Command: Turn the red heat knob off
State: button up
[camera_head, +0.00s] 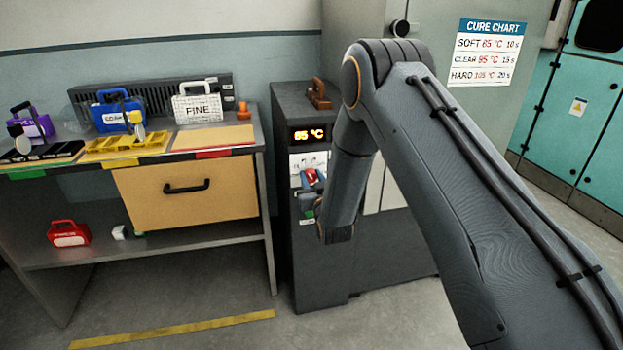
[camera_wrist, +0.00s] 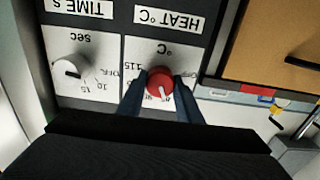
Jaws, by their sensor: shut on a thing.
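The red heat knob (camera_wrist: 160,83) sits on a white dial plate under the label HEAT °C, which appears upside down in the wrist view. My gripper (camera_wrist: 160,92) is shut on the knob, one dark finger on each side. The knob's white pointer mark is toward the lower numbers of the picture, near a partly hidden figure. In the head view the knob (camera_head: 309,176) is partly covered by my gripper and arm on the front of the dark cabinet (camera_head: 320,255). The display (camera_head: 308,135) above it reads 65 °C.
A white time knob (camera_wrist: 68,70) is beside the heat dial. The workbench (camera_head: 240,238) with a drawer (camera_head: 187,193) stands left of the cabinet. A cure chart (camera_head: 485,52) hangs at the back right. A brown handle (camera_head: 319,95) is on the cabinet top.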

jog(key=n+b, duration=0.1)
jog(key=n, duration=0.6)
jog(key=shift+a+n+b, duration=0.1)
jog(key=shift+n+b, duration=0.2)
jog(key=shift+n, duration=0.1)
jog(key=n+b, duration=0.1)
jog(key=n, duration=0.6)
jog(key=shift+f, duration=0.15)
jog(key=o, duration=1)
jog(key=shift+o, duration=0.2)
jog(key=v, duration=0.8)
